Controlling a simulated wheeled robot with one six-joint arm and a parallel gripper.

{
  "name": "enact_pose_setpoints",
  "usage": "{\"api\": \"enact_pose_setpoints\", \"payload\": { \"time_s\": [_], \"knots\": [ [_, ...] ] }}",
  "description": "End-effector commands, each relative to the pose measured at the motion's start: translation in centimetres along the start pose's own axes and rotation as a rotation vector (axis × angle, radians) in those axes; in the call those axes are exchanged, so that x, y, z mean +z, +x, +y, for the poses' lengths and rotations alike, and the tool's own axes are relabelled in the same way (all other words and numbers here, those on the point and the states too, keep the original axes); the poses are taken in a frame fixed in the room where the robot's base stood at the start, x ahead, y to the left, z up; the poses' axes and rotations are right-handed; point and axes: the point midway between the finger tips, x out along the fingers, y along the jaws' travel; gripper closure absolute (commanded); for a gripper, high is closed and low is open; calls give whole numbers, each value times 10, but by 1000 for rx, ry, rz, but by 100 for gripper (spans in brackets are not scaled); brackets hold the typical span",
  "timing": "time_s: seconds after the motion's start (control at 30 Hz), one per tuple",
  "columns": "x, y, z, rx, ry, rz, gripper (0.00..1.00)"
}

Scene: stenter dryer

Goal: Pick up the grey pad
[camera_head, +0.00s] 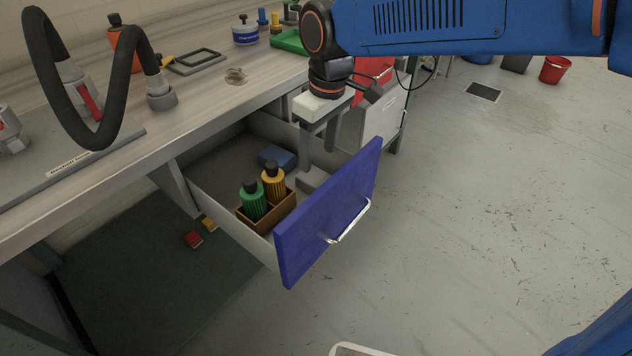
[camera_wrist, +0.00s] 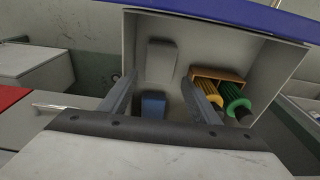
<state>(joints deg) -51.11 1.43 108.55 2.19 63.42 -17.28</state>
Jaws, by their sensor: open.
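The grey pad (camera_head: 313,180) lies on the floor of the open drawer, between the blue front panel and a blue block (camera_head: 278,157). In the wrist view the pad (camera_wrist: 161,62) is a pale grey rounded block, beyond the blue block (camera_wrist: 153,104). My gripper (camera_head: 318,152) points down into the drawer, with its fingers apart and nothing between them. It appears above the pad in the head view. In the wrist view my gripper (camera_wrist: 158,77) has one finger to each side of the pad and block; the height gap is hard to judge.
The drawer's blue front (camera_head: 330,215) and the workbench (camera_head: 215,100) border the space. Open floor lies right.

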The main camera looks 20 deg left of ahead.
Motion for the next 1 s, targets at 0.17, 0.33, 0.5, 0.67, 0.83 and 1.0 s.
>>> {"api": "enact_pose_setpoints", "payload": {
  "time_s": [0.17, 0.33, 0.5, 0.67, 0.83, 1.0],
  "knots": [
    [0, 24, 0, 0, 0, 0, 44],
    [1, 32, 0, 0, 0, -1, 44],
    [4, 50, 0, -1, 1, -3, 44],
    [5, 72, 0, 0, 1, -1, 44],
    [5, 82, 0, 0, 0, 0, 44],
    [5, 82, 0, 0, 0, 1, 44]
  ]
}}
